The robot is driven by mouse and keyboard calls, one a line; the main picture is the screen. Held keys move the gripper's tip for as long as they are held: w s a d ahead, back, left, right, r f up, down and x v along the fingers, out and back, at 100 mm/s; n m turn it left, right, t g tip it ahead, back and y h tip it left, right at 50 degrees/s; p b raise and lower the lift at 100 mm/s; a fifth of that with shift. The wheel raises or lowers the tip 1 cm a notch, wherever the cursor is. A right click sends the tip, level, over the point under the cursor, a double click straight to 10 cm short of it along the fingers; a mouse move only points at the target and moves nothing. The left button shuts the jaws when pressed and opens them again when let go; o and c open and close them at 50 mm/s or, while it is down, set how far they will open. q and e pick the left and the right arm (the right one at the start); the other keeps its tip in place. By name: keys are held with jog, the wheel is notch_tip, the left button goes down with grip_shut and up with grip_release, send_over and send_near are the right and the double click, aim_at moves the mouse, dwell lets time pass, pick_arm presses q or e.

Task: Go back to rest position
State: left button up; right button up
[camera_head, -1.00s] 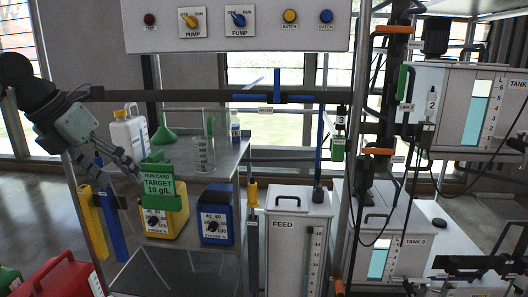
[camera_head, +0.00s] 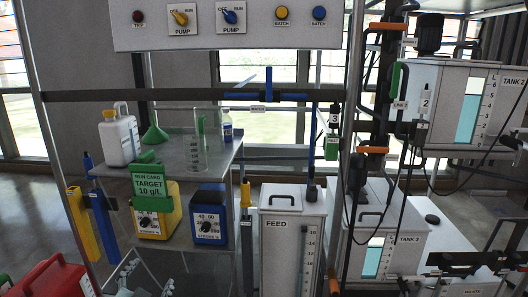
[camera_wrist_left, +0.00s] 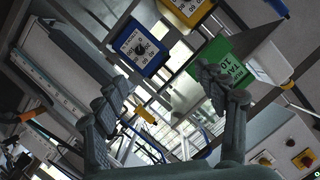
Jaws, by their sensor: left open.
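My left gripper (camera_head: 148,281) shows only in part at the bottom edge of the head view, low in front of the bench. In the left wrist view the two grey fingers of this gripper (camera_wrist_left: 165,95) are spread apart with nothing between them. My right gripper is not in view.
A yellow pump (camera_head: 157,221) and a blue pump (camera_head: 208,227) sit on the bench's lower shelf. A white jug (camera_head: 121,140) and a green funnel (camera_head: 155,136) stand above. The FEED tank (camera_head: 282,240) is right of the bench. A red container (camera_head: 50,280) is lower left.

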pick_arm(q)
jog(key=s+f+n+g, duration=0.2)
jog(key=s+f+g, duration=0.4)
jog(key=s+f, duration=0.5)
jog(key=s+f+n+g, duration=0.2)
jog(key=s+f+g, duration=0.4)
jog(key=s+f, duration=0.6)
jog(key=s, duration=0.4)
jog(key=shift+s+n, duration=0.3)
jog(key=shift+s, duration=0.05)
jog(key=shift+f, duration=0.1)
